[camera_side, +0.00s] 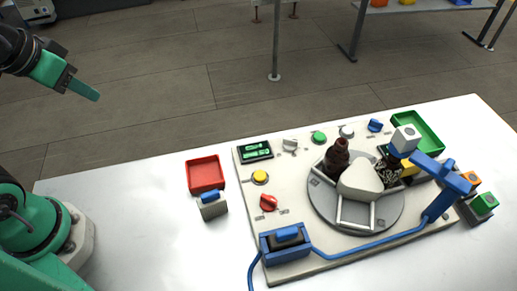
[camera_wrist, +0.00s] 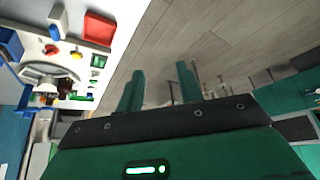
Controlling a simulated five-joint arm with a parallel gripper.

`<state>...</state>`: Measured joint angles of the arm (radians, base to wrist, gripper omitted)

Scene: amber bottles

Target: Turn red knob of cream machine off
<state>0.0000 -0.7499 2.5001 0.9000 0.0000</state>
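The cream machine (camera_side: 287,223) is a flat panel with a round grey turntable, lying on the white table. Its red knob (camera_side: 268,202) is on the left part of the panel, below a yellow button and above a blue block. I cannot clearly read the knob's setting. My gripper (camera_side: 97,96) is raised at the upper left in the side view, far from the knob and touching nothing. In the wrist view my gripper (camera_wrist: 160,72) shows two green fingers apart with nothing between them. The machine appears small at the left of that view.
A red tray (camera_side: 205,174) and a grey block with a blue top (camera_side: 211,205) stand left of the machine. A dark bottle (camera_side: 337,157) stands on the turntable. A blue arm (camera_side: 440,183) rises at the right. The table's left part is mostly clear.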

